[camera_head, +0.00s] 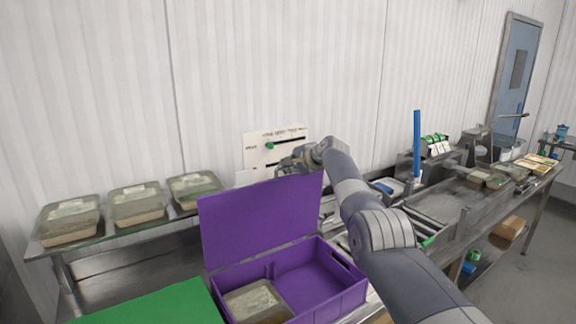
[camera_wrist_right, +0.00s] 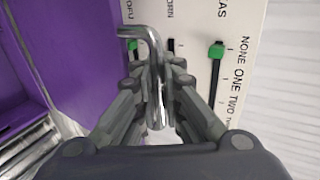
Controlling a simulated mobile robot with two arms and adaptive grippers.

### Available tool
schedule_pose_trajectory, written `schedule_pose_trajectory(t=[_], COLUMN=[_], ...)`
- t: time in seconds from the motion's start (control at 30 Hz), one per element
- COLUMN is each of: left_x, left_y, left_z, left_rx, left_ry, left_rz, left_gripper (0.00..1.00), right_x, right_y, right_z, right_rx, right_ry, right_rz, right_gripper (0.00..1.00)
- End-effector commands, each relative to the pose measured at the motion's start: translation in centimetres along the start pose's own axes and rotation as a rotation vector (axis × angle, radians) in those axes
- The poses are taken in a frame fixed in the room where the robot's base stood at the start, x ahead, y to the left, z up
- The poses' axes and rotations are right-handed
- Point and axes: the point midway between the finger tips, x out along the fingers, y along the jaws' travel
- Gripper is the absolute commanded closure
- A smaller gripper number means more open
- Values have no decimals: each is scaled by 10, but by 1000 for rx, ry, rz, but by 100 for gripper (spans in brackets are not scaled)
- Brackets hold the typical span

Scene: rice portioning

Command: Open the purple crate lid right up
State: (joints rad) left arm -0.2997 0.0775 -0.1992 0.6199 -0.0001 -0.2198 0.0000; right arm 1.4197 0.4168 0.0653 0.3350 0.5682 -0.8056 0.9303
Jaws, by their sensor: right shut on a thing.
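The purple crate (camera_head: 330,300) stands at the front centre, open. Its purple lid (camera_head: 262,222) stands up about upright along the crate's back edge. In the right wrist view the purple lid (camera_wrist_right: 75,50) fills the left side. My right gripper (camera_head: 296,160) is at the lid's top right edge, and its fingertips are partly hidden in the head view. In the wrist view the right gripper (camera_wrist_right: 158,100) is shut on a bent silver metal hook (camera_wrist_right: 152,38). I cannot tell whether the hook touches the lid. My left gripper is not in view.
A lidded food tray (camera_head: 256,302) sits in the crate's left part; the right part looks empty. A green panel (camera_head: 155,305) lies to its left. Several lidded trays (camera_head: 138,203) stand on the left shelf. A white slider board (camera_head: 262,150) is on the wall behind the lid.

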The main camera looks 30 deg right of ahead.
Motion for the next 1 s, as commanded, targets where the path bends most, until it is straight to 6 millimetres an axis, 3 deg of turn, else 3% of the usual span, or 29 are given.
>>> schedule_pose_trajectory(t=[0.3,0.4,0.43,1.0], left_x=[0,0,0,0], left_y=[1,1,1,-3], left_z=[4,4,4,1], left_rx=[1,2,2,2], left_ry=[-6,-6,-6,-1], left_rz=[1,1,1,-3], left_gripper=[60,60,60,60], right_x=[1,1,1,-5], right_y=[0,0,0,1], right_z=[2,2,2,-1], right_rx=[-2,-2,-1,-1], right_ry=[-3,-3,-3,0], right_rz=[2,2,2,1], right_gripper=[100,76,72,72])
